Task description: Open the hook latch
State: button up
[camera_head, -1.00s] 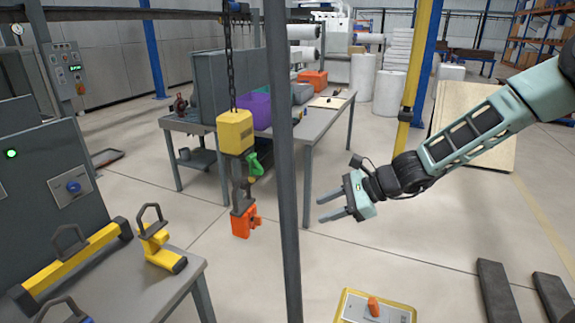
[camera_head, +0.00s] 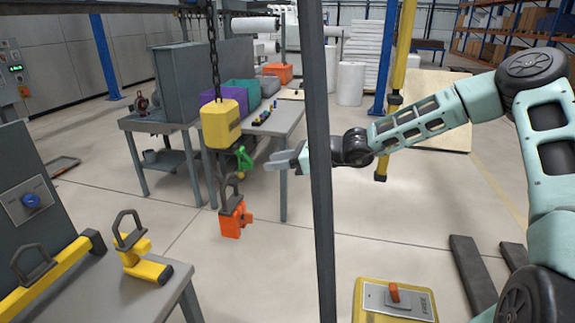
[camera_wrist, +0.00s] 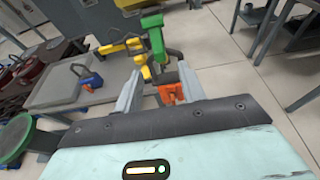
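A yellow hoist block (camera_head: 221,124) hangs on a chain in the head view. A green latch lever (camera_head: 244,158) sticks out on its right side. A dark hook (camera_head: 231,187) hangs below, with an orange piece (camera_head: 235,218) at its lower end. My gripper (camera_head: 272,161) is just right of the green lever at about its height, with an apparent gap. In the wrist view my gripper (camera_wrist: 160,82) is open and empty, its fingers apart. The green lever (camera_wrist: 153,38) shows beyond the fingertips, with the orange piece (camera_wrist: 170,94) between the fingers in the picture.
A grey pole (camera_head: 320,180) crosses in front of my wrist in the head view. A table with yellow hooked parts (camera_head: 140,262) stands at the lower left. A workbench with bins (camera_head: 240,93) is behind the hoist. A yellow-framed panel (camera_head: 396,298) is at lower right.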

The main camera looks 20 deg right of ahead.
aim_at(253, 165)
jog(key=b+x, duration=0.2)
jog(key=x, duration=0.3)
jog(key=shift+f+b, duration=0.1)
jog(key=shift+b, duration=0.25)
jog(key=shift+b+x, duration=0.45)
jog(key=shift+x, duration=0.4)
jog(key=c, duration=0.8)
